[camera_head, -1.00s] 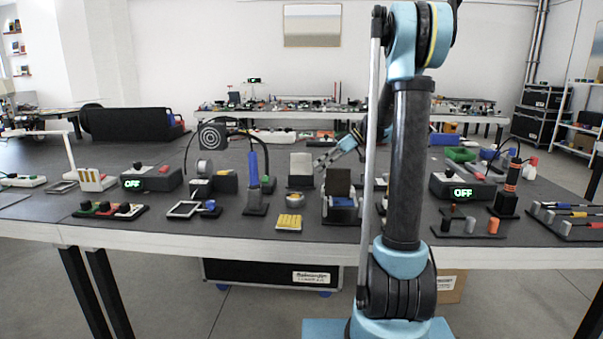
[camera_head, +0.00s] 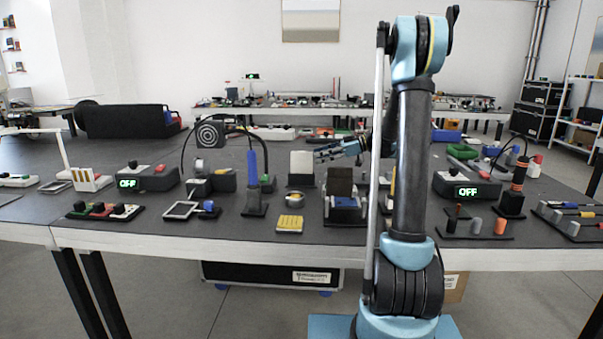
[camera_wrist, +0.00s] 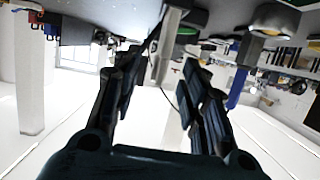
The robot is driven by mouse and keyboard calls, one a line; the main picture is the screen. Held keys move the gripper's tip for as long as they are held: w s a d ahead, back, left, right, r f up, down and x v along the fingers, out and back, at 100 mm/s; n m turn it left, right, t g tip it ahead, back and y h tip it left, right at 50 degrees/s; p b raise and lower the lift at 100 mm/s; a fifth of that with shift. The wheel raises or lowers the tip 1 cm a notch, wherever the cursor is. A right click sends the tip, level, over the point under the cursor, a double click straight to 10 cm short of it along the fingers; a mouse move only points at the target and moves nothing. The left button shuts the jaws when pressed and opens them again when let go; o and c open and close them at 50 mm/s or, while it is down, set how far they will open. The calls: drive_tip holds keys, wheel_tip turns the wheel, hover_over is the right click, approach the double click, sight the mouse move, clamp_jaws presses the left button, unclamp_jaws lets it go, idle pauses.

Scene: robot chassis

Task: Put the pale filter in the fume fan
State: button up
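The fume fan appears to be the black square unit with a ringed round grille (camera_head: 211,134), standing toward the back left of the bench. A pale upright panel (camera_head: 301,165) stands near the bench's middle and may be the pale filter. A flat white-framed piece (camera_head: 181,210) at the front left could also be it; I cannot tell which.
A yellow piece (camera_head: 290,223) lies in front. Two boxes reading OFF (camera_head: 147,178) (camera_head: 467,186) sit left and right. The bench is crowded; gaps are small.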

sight(302, 160)
drive_tip(key=shift+x, duration=4.2)
drive_tip(key=shift+s, duration=0.15)
drive_tip(key=shift+c, duration=0.6)
clamp_jaws()
